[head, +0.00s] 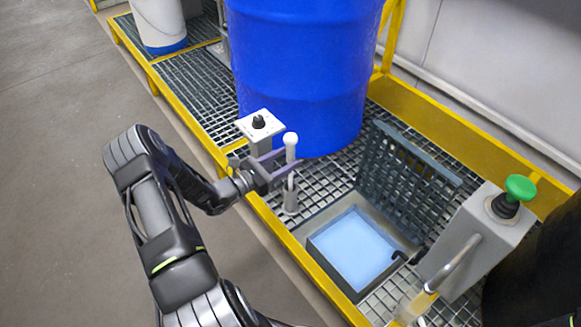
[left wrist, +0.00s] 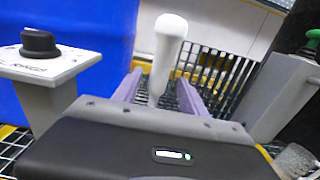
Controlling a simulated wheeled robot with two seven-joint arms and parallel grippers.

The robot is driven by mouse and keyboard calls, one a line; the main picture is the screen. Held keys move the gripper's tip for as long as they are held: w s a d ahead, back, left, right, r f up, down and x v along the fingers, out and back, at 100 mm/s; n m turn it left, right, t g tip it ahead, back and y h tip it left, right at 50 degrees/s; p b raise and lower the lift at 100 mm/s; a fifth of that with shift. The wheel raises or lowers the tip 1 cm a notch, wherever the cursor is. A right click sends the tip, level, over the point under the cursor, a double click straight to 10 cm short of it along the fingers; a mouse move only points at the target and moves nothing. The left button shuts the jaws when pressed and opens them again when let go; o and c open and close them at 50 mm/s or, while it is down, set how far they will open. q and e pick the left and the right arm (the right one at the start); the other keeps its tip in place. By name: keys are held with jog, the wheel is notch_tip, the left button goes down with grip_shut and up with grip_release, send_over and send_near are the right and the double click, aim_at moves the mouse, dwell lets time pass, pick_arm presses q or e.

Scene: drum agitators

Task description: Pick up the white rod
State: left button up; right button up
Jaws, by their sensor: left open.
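The white rod (head: 291,148) stands upright with a rounded white top, in a grey holder (head: 290,198) on the metal grating. In the left wrist view the rod (left wrist: 167,50) rises between the two purple-grey fingers. My left gripper (head: 283,163) is open around the upper part of the rod, with one finger on each side. Whether a finger touches it, I cannot tell. The rod's lower part is partly hidden by the gripper. My right gripper does not show.
A large blue drum (head: 305,70) stands just behind the rod. A control box with a black knob (head: 259,123) is at the left. An open hatch with a blue-lit pit (head: 355,247) lies in front.

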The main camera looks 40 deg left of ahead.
pick_arm(q)
jog(key=b+x, duration=0.1)
jog(key=x, duration=0.4)
jog(key=shift+w+f, duration=0.1)
jog(key=shift+f, duration=0.05)
jog(key=shift+c, duration=0.2)
dwell(0.4)
grip_shut()
dwell(0.4)
